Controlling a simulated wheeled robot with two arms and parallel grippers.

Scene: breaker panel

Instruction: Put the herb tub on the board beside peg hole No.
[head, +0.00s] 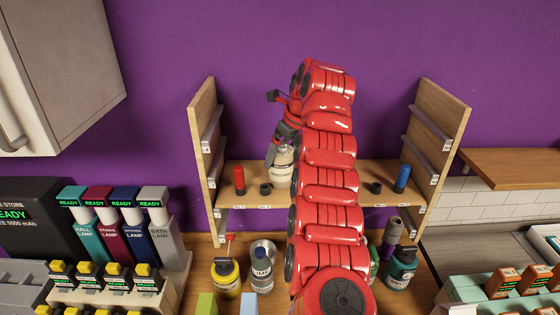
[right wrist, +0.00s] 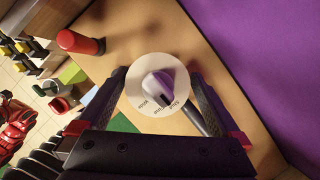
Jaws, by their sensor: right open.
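A pale, round-topped tub (head: 281,170) stands on the wooden board (head: 331,199) between the two upright side panels. I cannot read whether it is the herb tub. My right gripper (head: 276,150) reaches down at the tub, open. In the right wrist view the dark fingers stand on either side of the tub, and I cannot tell whether they touch it. The peg hole numbers on the board's front labels are too small to read. My left gripper is out of view.
A red peg (head: 239,181) and a black ring (head: 265,189) are left of the tub. A blue peg (head: 402,179) and another black ring (head: 376,188) are right. My right arm hides the board's middle. Bottles and a yellow-bodied container (head: 226,278) stand below.

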